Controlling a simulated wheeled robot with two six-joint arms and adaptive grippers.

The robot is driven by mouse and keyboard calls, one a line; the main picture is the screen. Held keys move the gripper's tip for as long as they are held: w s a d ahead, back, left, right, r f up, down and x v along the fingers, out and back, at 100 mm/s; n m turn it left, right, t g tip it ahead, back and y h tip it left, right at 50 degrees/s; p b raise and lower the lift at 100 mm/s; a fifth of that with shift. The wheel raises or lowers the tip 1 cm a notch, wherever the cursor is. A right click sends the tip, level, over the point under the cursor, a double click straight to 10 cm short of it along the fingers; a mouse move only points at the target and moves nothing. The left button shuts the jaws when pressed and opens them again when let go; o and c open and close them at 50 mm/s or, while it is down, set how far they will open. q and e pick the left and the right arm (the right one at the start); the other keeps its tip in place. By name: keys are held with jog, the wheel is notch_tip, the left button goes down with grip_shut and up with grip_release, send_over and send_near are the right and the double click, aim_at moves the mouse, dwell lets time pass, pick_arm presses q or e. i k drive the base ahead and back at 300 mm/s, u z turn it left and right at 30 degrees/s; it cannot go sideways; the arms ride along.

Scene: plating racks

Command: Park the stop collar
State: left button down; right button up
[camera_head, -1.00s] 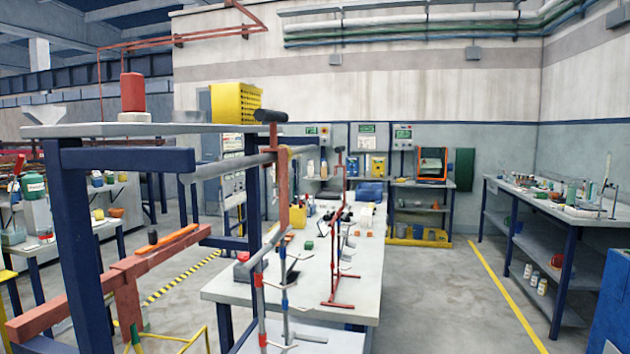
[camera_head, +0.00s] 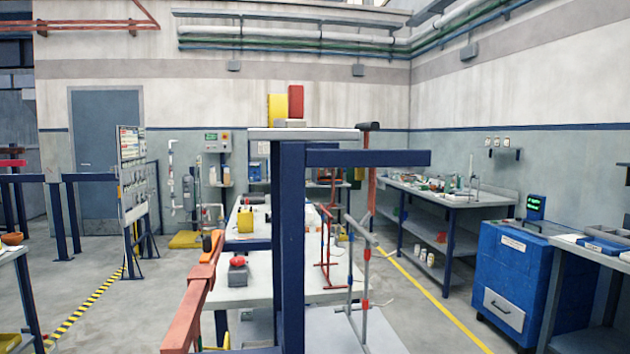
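I cannot single out the stop collar with certainty. A grey rod rack (camera_head: 349,270) stands right of the centre blue post, with small red collar-like bands (camera_head: 366,254) on one upright. A red stand (camera_head: 325,250) with side arms is on the white table behind it. A red post (camera_head: 371,185) with a black cylindrical top (camera_head: 368,127) rises behind the blue beam.
A blue post (camera_head: 292,245) carrying a shelf (camera_head: 300,134) blocks the middle. A blue cabinet (camera_head: 510,272) and side bench (camera_head: 450,199) stand at right. Open floor lies around the yellow line (camera_head: 425,292).

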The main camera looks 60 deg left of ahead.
aim_at(360, 173)
jog(key=u, duration=1.3)
